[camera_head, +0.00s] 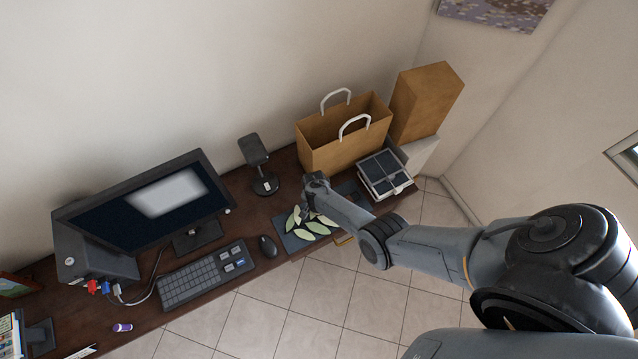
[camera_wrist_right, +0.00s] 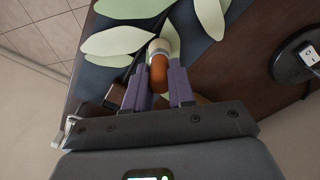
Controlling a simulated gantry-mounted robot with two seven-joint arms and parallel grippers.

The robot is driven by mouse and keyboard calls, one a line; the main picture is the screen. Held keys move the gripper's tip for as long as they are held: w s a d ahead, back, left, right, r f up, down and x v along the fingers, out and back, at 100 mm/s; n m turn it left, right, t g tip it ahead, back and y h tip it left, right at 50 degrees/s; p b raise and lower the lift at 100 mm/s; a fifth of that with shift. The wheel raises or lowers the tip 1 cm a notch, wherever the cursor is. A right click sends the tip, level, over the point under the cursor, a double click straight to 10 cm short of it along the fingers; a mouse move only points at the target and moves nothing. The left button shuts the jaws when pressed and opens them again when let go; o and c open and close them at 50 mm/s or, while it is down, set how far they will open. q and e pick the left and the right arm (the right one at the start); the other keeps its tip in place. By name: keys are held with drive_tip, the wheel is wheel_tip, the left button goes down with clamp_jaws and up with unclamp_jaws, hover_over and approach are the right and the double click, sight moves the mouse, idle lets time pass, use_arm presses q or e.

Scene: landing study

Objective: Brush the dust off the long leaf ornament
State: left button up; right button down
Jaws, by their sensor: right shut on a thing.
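The long leaf ornament (camera_head: 318,228), with several pale green leaves on a dark stem, lies on a dark blue mat on the desk; in the right wrist view its leaves (camera_wrist_right: 116,42) fill the top. My right gripper (camera_wrist_right: 159,88) is shut on a brush (camera_wrist_right: 158,73) with an orange-brown handle and a pale head, which points at the leaves. I cannot tell whether the head touches them. In the head view the right gripper (camera_head: 309,203) is over the ornament's far side and hides part of it. My left gripper is not in view.
A mouse (camera_head: 268,246) and keyboard (camera_head: 205,276) lie left of the mat, with a monitor (camera_head: 150,200) behind. A black stand (camera_head: 264,184) is behind the ornament. A paper bag (camera_head: 325,155) and stacked boxes (camera_head: 384,174) stand to the right. The desk's front edge is close.

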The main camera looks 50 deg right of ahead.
drive_tip(key=shift+w+d, duration=0.15)
drive_tip(key=shift+w, duration=0.3)
drive_tip(key=shift+w+d+f+b, duration=0.1)
drive_tip(key=shift+w+d+b, duration=0.05)
drive_tip(key=shift+w+b, duration=0.35)
drive_tip(key=shift+w+d+f+b, duration=0.15)
drive_tip(key=shift+w+b, duration=0.2)
drive_tip(key=shift+b, duration=0.25)
drive_tip(key=shift+w+d+r, duration=0.1)
drive_tip(key=shift+w+r, duration=0.05)
drive_tip(key=shift+w, duration=0.15)
drive_tip(key=shift+r, duration=0.1)
wheel_tip(320, 180, up, 7)
drive_tip(key=p, duration=0.6)
drive_tip(key=shift+p, duration=0.35)
drive_tip(key=shift+a, duration=0.2)
